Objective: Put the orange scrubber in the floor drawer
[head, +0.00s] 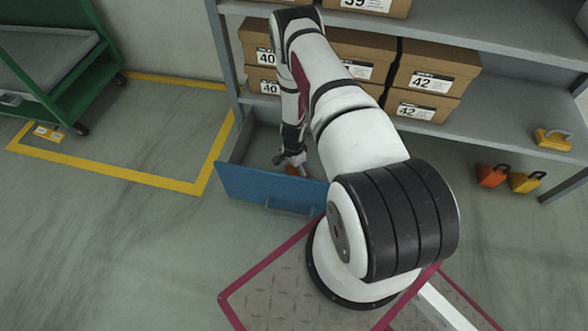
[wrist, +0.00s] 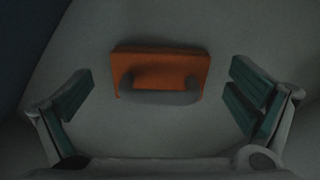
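The orange scrubber (wrist: 185,65), an orange block with a grey handle, lies on a pale grey surface in the wrist view. A bit of it shows below my gripper in the head view (head: 291,170), inside the floor drawer. The floor drawer (head: 255,184) is pulled open and has a blue front with a handle. My gripper (wrist: 160,105) is open, its two green-padded fingers wide apart on either side of the scrubber and not touching it. In the head view my gripper (head: 293,158) reaches down into the drawer. My arm hides the drawer's right part.
A grey shelf rack (head: 500,125) with several cardboard boxes (head: 432,82) stands above and behind the drawer. An orange handled item (head: 492,176) and yellow ones (head: 525,182) sit to the right. A green cart (head: 75,75) stands at left.

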